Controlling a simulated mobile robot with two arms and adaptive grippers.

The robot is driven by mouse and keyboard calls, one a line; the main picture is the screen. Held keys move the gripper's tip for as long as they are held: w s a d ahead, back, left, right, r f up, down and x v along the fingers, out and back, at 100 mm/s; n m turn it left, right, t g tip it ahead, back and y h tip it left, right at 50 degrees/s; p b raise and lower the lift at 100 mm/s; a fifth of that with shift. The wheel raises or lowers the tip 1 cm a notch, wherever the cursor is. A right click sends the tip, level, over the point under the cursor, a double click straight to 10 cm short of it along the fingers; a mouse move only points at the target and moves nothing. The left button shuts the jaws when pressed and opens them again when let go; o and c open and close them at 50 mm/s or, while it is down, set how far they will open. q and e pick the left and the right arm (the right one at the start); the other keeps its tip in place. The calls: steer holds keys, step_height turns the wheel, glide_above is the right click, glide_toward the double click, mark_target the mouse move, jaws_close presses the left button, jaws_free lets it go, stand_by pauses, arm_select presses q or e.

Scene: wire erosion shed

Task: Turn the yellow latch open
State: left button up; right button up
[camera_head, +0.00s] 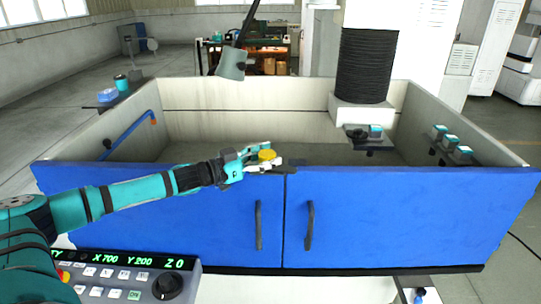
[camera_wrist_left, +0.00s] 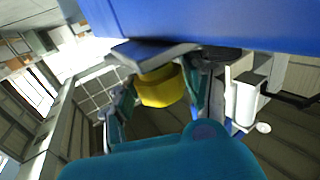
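The yellow latch (camera_head: 267,155) is a round knob at the top edge of the blue doors (camera_head: 230,215), just left of the seam between them. My left gripper (camera_head: 266,154) reaches in from the left, with its fingers on either side of the latch. In the left wrist view the latch (camera_wrist_left: 160,86) sits between the two fingers (camera_wrist_left: 160,98), under a dark grey plate. The fingers are spread about as wide as the latch; I cannot tell whether they press on it. My right gripper is not in view.
Two dark handles (camera_head: 258,225) stand out from the doors below the latch. Behind the doors is an open grey tank (camera_head: 225,110). A black bellows column (camera_head: 366,65) rises at its back right. A control panel (camera_head: 125,278) is at the lower left.

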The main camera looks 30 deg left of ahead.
arm_select(q)
steer(key=shift+o, duration=1.1)
steer(key=shift+r, duration=0.1)
steer(key=shift+o, duration=0.3)
steer(key=shift+s+a+r, duration=0.1)
steer(key=v, duration=1.2)
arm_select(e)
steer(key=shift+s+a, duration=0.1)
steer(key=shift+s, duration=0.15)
